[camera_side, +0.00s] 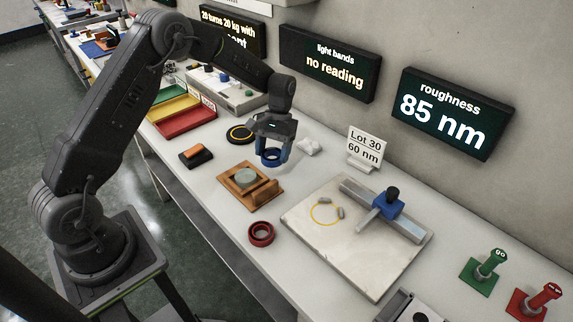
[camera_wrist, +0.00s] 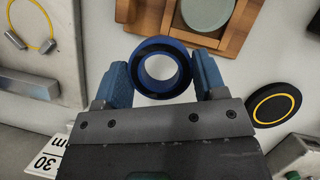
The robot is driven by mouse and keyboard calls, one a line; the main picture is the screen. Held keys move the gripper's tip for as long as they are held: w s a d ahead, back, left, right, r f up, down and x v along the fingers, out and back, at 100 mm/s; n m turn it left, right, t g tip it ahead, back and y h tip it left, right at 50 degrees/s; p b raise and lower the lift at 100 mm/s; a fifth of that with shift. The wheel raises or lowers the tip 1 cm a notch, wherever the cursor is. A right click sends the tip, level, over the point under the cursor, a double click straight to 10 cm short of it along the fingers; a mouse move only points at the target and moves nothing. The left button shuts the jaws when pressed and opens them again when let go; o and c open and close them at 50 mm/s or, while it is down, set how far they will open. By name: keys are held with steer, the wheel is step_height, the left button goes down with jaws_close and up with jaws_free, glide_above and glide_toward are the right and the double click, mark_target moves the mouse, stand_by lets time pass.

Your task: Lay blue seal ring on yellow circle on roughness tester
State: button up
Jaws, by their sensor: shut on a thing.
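My gripper (camera_side: 272,146) is shut on the blue seal ring (camera_side: 271,162) and holds it above the bench. In the wrist view the ring (camera_wrist: 188,66) sits between the two blue fingers of the gripper (camera_wrist: 160,72), with its hole facing the camera. The roughness tester (camera_side: 352,264) is a pale plate with a grey rail and a blue stylus carriage (camera_side: 388,207). The yellow circle (camera_side: 314,218) is on the plate, to the right of my gripper and apart from it. Two small grey pieces lie at the circle's edge. Part of the circle (camera_wrist: 36,6) shows in the wrist view.
A wooden fixture with a grey-green disc (camera_side: 245,178) stands below my gripper. A black disc with a yellow ring (camera_side: 240,134) lies left. Green and red gauges (camera_side: 484,268) are right.

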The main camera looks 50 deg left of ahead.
steer(key=s+a+r, duration=0.3)
steer(key=a+r, duration=0.1)
steer(key=a, duration=0.2)
steer(key=d+m+y, duration=0.1)
steer(key=d+m, duration=0.1)
steer(key=m, duration=0.1)
steer(key=w+d+m+y, duration=0.1)
steer(key=d+m+y, duration=0.1)
steer(key=m, duration=0.2)
steer(key=d+m+y, duration=0.1)
steer(key=d+m, duration=0.1)
steer(key=m, duration=0.2)
steer(key=shift+w+d+f, duration=0.15)
steer(key=shift+w+f, duration=0.2)
steer(key=shift+f, duration=0.05)
steer(key=m+t+h, duration=0.2)
steer(key=m+t, duration=0.7)
steer(key=m, duration=2)
glide_above(328, 212)
steer(key=s, duration=0.1)
steer(key=shift+m, duration=0.3)
steer(key=shift+s+f, duration=0.1)
steer(key=shift+f, duration=3.65)
steer(key=shift+f, duration=0.1)
